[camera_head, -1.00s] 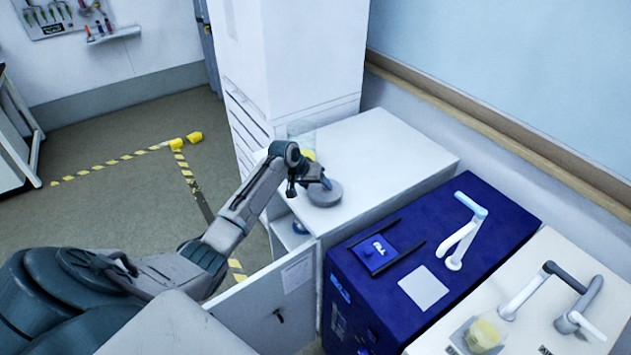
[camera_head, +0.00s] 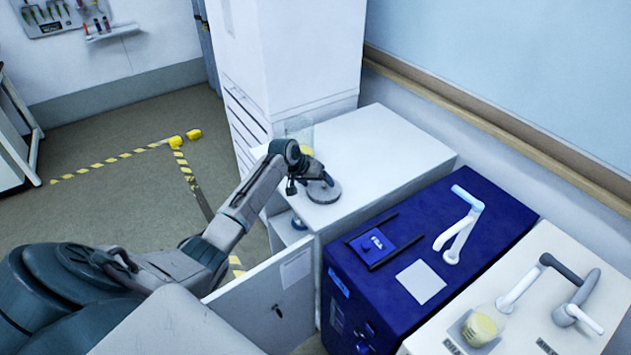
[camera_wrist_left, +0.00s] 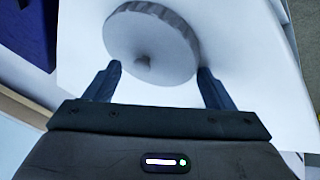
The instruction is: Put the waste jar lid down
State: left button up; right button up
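The waste jar lid (camera_head: 324,193), a grey round disc, lies on the white cabinet top (camera_head: 385,150), near its front left edge. In the left wrist view the lid (camera_wrist_left: 170,62) shows a ribbed rim and a small knob. My left gripper (camera_head: 318,178) is just over the lid. Its two fingers (camera_wrist_left: 160,80) are spread wide, one on each side of the knob, and nothing is clamped between them; whether a fingertip touches the rim I cannot tell. A clear jar (camera_head: 300,130) with yellow contents stands behind the gripper, partly hidden. My right gripper is not in view.
A tall white cabinet (camera_head: 305,55) stands behind the jar. An open cabinet door (camera_head: 265,305) is below my left arm. A blue instrument (camera_head: 460,235) and a cream instrument (camera_head: 535,310) stand to the right. The right part of the white top is clear.

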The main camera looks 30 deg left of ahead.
pick_arm(q)
jog(key=shift+s+a+f, duration=0.25)
jog(key=shift+s+f, duration=0.05)
jog(key=shift+f, duration=0.2)
jog(key=shift+r, duration=0.3)
jog(key=v, duration=0.3)
jog(key=a+b+v, duration=0.1)
jog(key=v, duration=0.1)
jog(key=shift+w+r, duration=0.15)
jog(key=shift+r, duration=0.2)
jog(key=d+b+v, duration=0.1)
jog(key=v, duration=0.6)
jog(key=shift+w+a+r, duration=0.15)
jog(key=shift+w, duration=0.05)
